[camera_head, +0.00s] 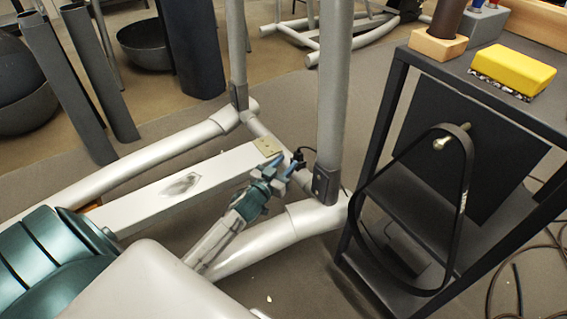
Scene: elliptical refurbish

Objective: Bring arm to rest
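My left gripper (281,165) is in the middle of the camera_head view, at the end of my arm coming in from the lower left. Its two blue fingers are apart, with nothing visible between them. It appears in front of the grey tubular frame of an elliptical machine (332,100), near the foot of an upright post. I cannot tell whether it touches the frame. My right gripper is not in view.
A dark shelf cart (397,95) stands at the right, with a yellow block (512,70) and a wooden block (438,45) on top. A black loop-shaped part (362,222) hangs on its side. Cables lie at the lower right. Dark bowls (147,45) and tubes stand at the upper left.

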